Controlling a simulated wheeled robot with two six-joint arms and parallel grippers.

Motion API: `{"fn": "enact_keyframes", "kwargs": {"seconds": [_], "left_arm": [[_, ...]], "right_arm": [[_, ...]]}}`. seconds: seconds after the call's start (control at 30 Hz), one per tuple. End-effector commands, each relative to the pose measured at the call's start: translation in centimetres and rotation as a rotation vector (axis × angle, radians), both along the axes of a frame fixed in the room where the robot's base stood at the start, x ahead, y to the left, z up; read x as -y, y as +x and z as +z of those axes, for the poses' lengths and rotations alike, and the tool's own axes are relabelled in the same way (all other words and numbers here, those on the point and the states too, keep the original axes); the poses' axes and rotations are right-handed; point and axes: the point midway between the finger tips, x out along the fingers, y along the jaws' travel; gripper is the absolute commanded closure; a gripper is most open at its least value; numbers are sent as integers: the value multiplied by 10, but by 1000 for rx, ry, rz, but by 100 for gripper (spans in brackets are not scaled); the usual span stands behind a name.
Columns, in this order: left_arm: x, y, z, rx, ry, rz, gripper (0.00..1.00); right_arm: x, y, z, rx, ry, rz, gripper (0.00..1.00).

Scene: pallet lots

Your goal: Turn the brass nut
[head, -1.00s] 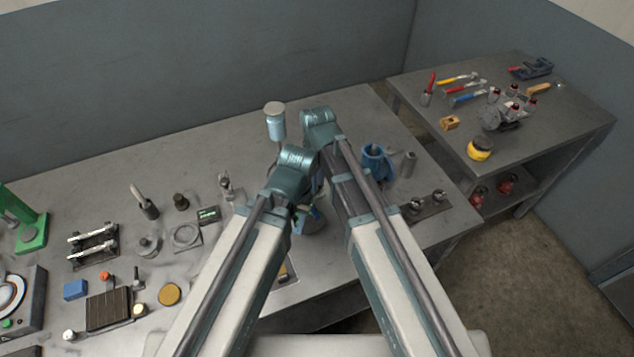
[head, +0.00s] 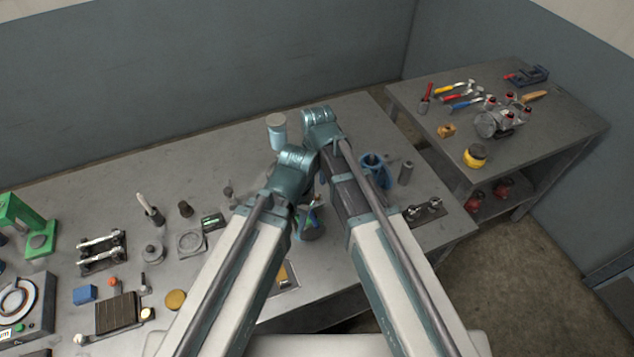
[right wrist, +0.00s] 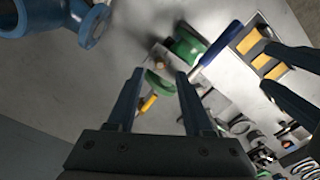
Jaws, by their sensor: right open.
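In the right wrist view, a small brass-coloured piece (right wrist: 160,64), probably the nut, shows beside a green round part (right wrist: 188,44); its shape is too small to tell. A second green part (right wrist: 158,84) lies between the fingertips in the picture. In the head view the forearms hide most of both grippers. Two dark fingers of my left gripper (right wrist: 266,66) show at the right of the wrist view, spread apart. I cannot tell whether any finger touches the parts.
A blue flanged fitting (head: 374,170) stands right of my arms, also at the wrist view's upper left (right wrist: 92,26). A blue-handled tool (right wrist: 219,46) lies close to the green part. A light-blue canister (head: 277,130) stands behind. Several small parts crowd the bench's left side.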

Motion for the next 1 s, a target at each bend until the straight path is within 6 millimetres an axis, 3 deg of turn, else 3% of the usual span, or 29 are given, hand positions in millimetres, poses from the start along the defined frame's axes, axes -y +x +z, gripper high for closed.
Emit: {"fn": "enact_keyframes", "kwargs": {"seconds": [0.03,0.5,0.67,1.0], "left_arm": [[0,0,17,0,0,1,55],[0,0,86,1,-2,14,55],[0,0,96,0,-2,13,55],[0,0,95,0,-2,13,55]], "right_arm": [[0,0,16,0,0,0,49],[0,0,86,0,0,0,49],[0,0,96,0,0,0,49],[0,0,95,0,0,0,49]]}}
